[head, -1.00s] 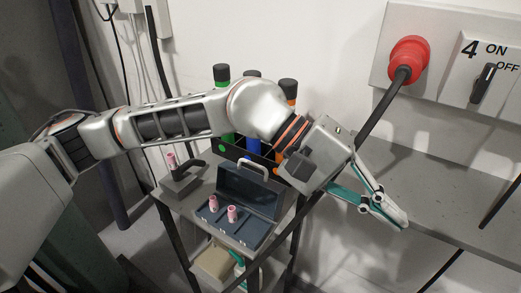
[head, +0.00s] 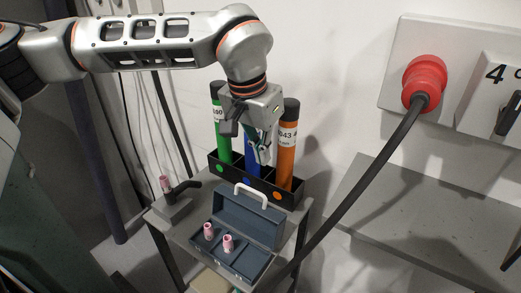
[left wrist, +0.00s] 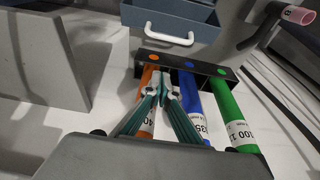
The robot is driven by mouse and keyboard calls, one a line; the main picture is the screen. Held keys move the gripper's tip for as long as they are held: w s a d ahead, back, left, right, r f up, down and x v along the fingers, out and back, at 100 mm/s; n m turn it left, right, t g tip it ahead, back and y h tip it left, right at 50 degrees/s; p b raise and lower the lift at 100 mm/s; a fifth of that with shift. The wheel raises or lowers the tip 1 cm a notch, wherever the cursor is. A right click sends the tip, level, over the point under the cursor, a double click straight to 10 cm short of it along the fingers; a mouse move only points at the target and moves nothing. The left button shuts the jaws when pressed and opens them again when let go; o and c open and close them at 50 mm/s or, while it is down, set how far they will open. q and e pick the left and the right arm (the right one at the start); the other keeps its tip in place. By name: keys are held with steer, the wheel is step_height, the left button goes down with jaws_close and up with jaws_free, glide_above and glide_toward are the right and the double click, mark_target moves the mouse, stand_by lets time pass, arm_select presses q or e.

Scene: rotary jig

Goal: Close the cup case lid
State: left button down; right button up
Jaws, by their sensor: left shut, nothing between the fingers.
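The cup case (head: 222,250) is a dark blue-grey box on the small grey table, with two pink cups (head: 208,231) in its base. Its lid (head: 249,217) stands open at the back, with a white handle (head: 250,193) at its top edge. My left gripper (head: 262,158) is shut and empty, pointing down behind the lid, in front of the tubes. In the left wrist view the lid (left wrist: 172,17) and its handle (left wrist: 168,36) show at the top, apart from the fingertips (left wrist: 160,88). My right gripper is not in view.
A black rack (head: 228,175) holds a green tube (head: 223,140), a blue tube (head: 252,163) and an orange tube (head: 287,145) close behind my left gripper. A torch-like holder (head: 175,201) stands left of the case. A black cable (head: 358,201) hangs at right from a red plug (head: 425,80).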

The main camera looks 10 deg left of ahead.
arm_select(q)
step_height(320, 180, down, 6)
steer(key=s+p, duration=0.1)
steer(key=s, duration=0.1)
steer(key=shift+a, duration=0.4)
steer(key=shift+s, duration=0.1)
